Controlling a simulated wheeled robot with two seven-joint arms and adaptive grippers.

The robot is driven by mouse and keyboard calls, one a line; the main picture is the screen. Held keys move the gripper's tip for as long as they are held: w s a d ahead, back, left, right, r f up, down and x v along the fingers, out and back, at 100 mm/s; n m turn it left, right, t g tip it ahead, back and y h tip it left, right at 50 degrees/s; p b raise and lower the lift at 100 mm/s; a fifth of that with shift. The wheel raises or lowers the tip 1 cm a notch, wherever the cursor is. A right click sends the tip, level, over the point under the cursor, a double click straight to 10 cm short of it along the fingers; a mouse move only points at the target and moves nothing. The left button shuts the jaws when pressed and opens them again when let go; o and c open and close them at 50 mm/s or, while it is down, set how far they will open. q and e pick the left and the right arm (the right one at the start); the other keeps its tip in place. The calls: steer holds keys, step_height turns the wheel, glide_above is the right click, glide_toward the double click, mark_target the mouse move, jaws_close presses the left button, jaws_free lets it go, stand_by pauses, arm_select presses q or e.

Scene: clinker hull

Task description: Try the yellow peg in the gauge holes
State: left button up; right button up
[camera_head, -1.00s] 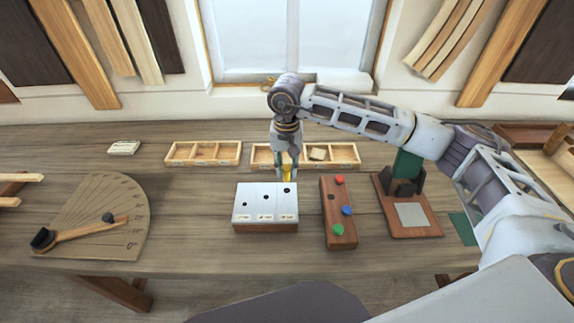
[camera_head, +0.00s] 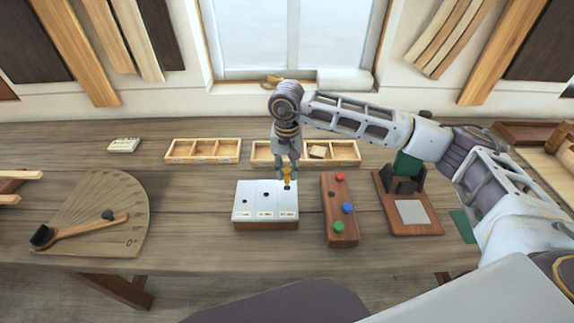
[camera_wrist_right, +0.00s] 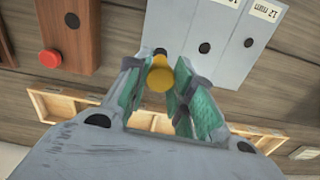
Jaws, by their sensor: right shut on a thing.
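My right gripper (camera_head: 287,171) is shut on the yellow peg (camera_head: 287,176), which hangs upright at the right-hand hole of the gauge block (camera_head: 265,213). The block has a pale top with three dark holes and labels, on a brown wooden base. In the right wrist view the peg (camera_wrist_right: 159,76) sits between the green finger pads, with a dark hole (camera_wrist_right: 160,51) just past its end on the gauge block (camera_wrist_right: 185,35). I cannot tell whether the tip is in the hole or just above it. My left gripper is not in view.
A wooden board (camera_head: 339,215) with red, blue and green pegs stands close to the right of the block. Shallow wooden trays (camera_head: 203,159) lie behind. A protractor board (camera_head: 95,215) is at the left. Bench between it and the block is clear.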

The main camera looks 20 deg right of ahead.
mark_target(287, 178)
steer(key=shift+f, duration=0.8)
steer(key=shift+f+b, duration=0.4)
steer(key=shift+b, duration=0.4)
stand_by(0.3)
steer(key=shift+f+b, duration=1.15)
stand_by(1.1)
steer(key=shift+r, duration=0.2)
stand_by(0.5)
steer(key=shift+r+p, duration=0.85)
steer(key=shift+r, duration=1.55)
